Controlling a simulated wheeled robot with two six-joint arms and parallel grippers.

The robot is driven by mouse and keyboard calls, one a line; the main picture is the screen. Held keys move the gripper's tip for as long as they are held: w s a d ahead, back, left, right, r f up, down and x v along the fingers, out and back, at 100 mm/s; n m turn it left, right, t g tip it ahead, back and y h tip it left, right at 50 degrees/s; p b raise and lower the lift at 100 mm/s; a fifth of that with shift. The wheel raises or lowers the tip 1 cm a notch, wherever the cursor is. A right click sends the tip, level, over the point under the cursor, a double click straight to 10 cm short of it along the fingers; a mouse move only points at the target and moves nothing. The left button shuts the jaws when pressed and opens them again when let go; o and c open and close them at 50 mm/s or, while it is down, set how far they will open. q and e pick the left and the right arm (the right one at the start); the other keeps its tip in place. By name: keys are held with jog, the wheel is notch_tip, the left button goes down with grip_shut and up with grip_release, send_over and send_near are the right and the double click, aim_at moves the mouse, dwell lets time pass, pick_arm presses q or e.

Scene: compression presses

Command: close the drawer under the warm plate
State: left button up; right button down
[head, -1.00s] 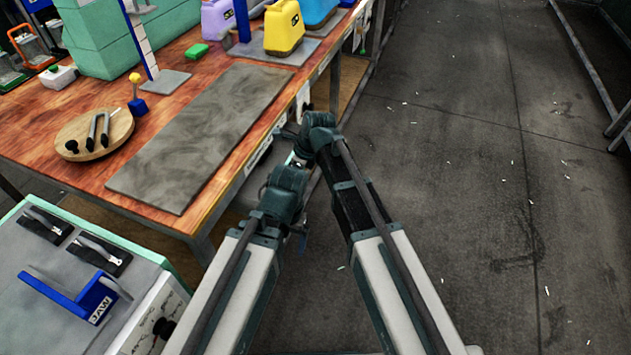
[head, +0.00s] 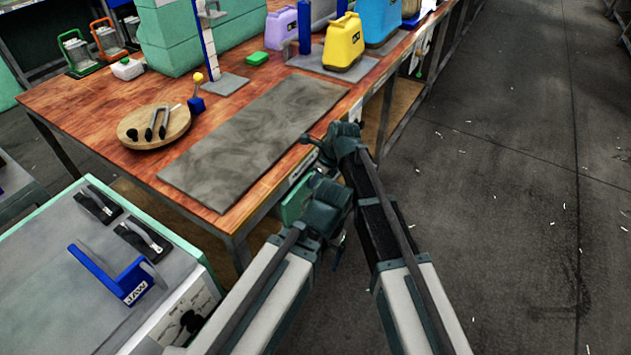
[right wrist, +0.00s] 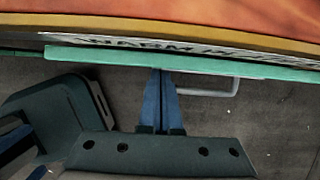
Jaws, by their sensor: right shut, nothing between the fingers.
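The warm plate (head: 250,145) is a long grey slab lying on the wooden table. Under the table edge below it, part of a teal drawer front (head: 294,206) shows beside my arm in the head view. In the right wrist view the drawer (right wrist: 110,58) is a teal strip below a label reading "WARM", with a pale bar handle (right wrist: 215,92). How far it stands out is hard to tell. My right gripper (right wrist: 160,72) is shut and empty, its blue fingertips at the teal strip, left of the handle; contact is unclear.
A round wooden board (head: 155,127) with tools lies left of the plate. A yellow jug (head: 343,42) stands at the back. A grey-topped cabinet (head: 60,255) with a blue bracket (head: 115,275) stands at lower left. The floor (head: 510,200) at right is open.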

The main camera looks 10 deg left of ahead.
jog(key=shift+w+a, duration=0.1)
jog(key=shift+a, duration=0.05)
pick_arm(q)
notch_tip(320, 180, up, 9)
jog(key=a+p, duration=0.1)
jog(key=p, duration=0.8)
jog(key=shift+s+r, duration=0.15)
jog(key=shift+s, duration=0.1)
pick_arm(e)
jog(key=s+d+r, duration=0.3)
jog(key=d+r, duration=0.4)
jog(key=r, duration=0.2)
jog(key=shift+d+r, duration=0.2)
jog(key=shift+s, duration=0.1)
jog(key=s+d+f+n+g+h, duration=0.1)
jog(key=s+d+n+h, duration=0.1)
jog(key=s+d+n, duration=0.75)
jog(key=s+d+f+n+h, duration=0.1)
jog(key=s+d+n+h, duration=0.1)
jog(key=s+d+n, duration=0.65)
pick_arm(q)
notch_tip(320, 180, up, 8)
jog(key=p, duration=0.8)
pick_arm(e)
jog(key=s+a+r+n+g+h, duration=0.1)
jog(key=s+a+r+n, duration=0.2)
jog(key=a+r+n, duration=0.5)
jog(key=shift+s+a+r, duration=0.15)
jog(key=shift+a+r, duration=0.05)
jog(key=shift+a, duration=0.4)
